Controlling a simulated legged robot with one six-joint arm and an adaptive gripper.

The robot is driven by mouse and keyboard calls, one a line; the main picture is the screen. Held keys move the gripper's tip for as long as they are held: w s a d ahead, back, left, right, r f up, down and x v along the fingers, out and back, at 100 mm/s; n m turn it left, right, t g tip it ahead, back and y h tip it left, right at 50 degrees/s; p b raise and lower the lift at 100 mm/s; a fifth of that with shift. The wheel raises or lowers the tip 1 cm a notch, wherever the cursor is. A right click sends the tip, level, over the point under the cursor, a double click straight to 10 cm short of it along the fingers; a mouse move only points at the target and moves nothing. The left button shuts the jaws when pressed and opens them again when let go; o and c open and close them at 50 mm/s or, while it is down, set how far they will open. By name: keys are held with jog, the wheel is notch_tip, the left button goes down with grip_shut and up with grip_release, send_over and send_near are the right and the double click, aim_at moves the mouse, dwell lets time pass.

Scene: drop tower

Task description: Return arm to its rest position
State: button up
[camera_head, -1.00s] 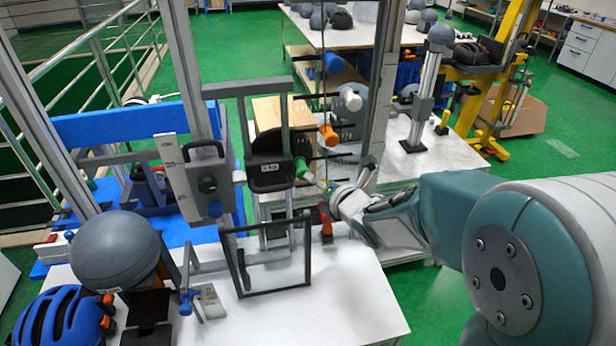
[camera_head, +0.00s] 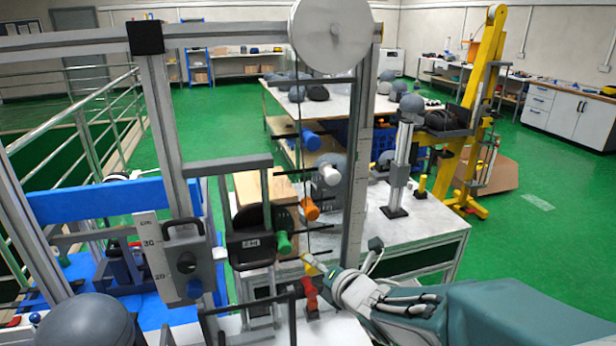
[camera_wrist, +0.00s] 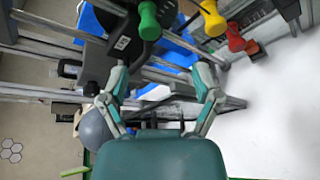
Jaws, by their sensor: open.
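My gripper (camera_head: 352,262) is at the lower right of the head view, with my teal and white arm running to the right edge. Its two fingers stand apart with nothing between them. In the wrist view my gripper (camera_wrist: 162,78) also shows both fingers spread wide. The drop tower's green knob (camera_head: 284,242) is left of my gripper and clear of it; it shows at the top of the wrist view (camera_wrist: 149,20). A yellow handle (camera_head: 312,264) and a red handle (camera_head: 311,292) are just left of my gripper in the head view; I cannot tell whether they touch it.
The tower's upright post (camera_head: 357,150) and white pulley wheel (camera_head: 329,32) rise behind my gripper. A grey dome (camera_head: 92,322) is at the lower left. A white bench (camera_head: 425,225) stands behind my arm. Green floor (camera_head: 530,270) is open on the right.

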jog(key=s+d+r+m+g+h, duration=0.1)
jog(key=s+d+r+m+h, duration=0.1)
jog(key=s+d+m+h, duration=0.35)
jog(key=s+d+r+m+g+h, duration=0.1)
jog(key=s+d+r+m+h, duration=0.1)
jog(key=d+m, duration=0.65)
jog(key=s+a+m+g, duration=0.1)
jog(key=s+m+g, duration=0.4)
jog(key=s+m, duration=1.1)
jog(key=shift+a+f+m, duration=0.35)
jog(key=shift+f+m, duration=0.05)
jog(key=shift+m, duration=0.4)
jog(key=shift+y, duration=0.25)
